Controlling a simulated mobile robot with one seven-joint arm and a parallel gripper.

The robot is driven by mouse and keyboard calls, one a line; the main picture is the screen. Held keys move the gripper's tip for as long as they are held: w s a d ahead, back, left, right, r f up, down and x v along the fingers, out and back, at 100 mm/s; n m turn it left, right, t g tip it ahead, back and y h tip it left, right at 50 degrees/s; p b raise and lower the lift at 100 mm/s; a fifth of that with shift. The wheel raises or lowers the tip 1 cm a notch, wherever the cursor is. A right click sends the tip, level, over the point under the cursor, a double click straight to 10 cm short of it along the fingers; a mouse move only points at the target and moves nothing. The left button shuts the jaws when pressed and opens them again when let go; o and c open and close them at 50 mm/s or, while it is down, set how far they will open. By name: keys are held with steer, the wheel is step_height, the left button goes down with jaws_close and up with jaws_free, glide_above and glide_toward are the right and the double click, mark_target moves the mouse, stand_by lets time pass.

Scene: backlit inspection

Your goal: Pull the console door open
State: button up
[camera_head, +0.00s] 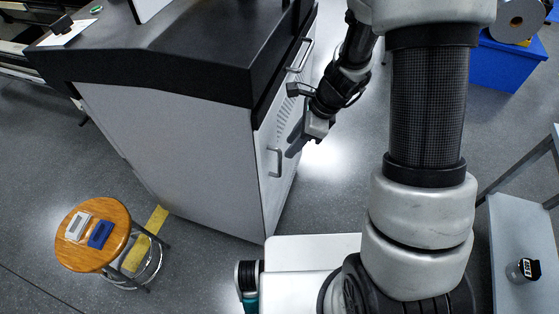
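The console (170,140) is a pale grey cabinet with a black top. Its door (270,195) is on the right-hand face, seen at a steep angle, and looks closed. A grey bar handle (279,162) stands upright on the door, low and toward the near edge. My gripper (297,116) is in front of this face, above and right of the door handle in the picture. Its two fingers are spread apart with nothing visible between them. The lower finger is near the handle, but I cannot tell whether they touch.
A second handle (300,56) is higher on the same face, under the black top. A grey table (520,245) and a blue bin (508,64) are at right. Floor beside the door is clear.

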steer(key=b, duration=0.2)
glide_above(280, 174)
steer(key=f, duration=0.9)
steer(key=shift+w+a, duration=0.1)
steer(key=shift+w, duration=0.25)
jaws_close()
